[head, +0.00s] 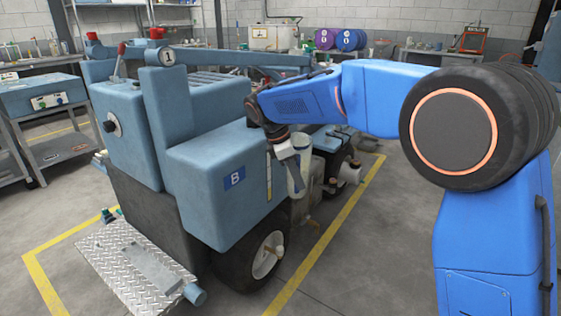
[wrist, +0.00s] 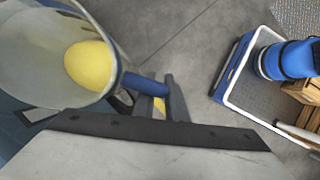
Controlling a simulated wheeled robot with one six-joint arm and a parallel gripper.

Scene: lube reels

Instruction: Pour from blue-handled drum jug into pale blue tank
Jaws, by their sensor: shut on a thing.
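The drum jug is a translucent, open-topped vessel in the wrist view (wrist: 40,55), with yellow liquid inside and a blue handle (wrist: 147,86). In the head view the jug (head: 297,178) hangs below my gripper (head: 289,150), near the right side of a pale blue tank marked B (head: 215,190). My gripper (wrist: 172,105) is shut on the jug's handle. The jug looks held off the floor. I see no liquid leaving it. A pale blue surface shows below the jug in the wrist view; any tank opening is hidden from me.
The tank sits on a wheeled machine with a pale blue beam (head: 235,58) above it and a wheel (head: 268,255) below. A checker-plate step (head: 135,265) juts out at the front. Yellow lines (head: 325,240) mark the floor. Purple (head: 325,39) and blue (head: 350,40) drums stand behind.

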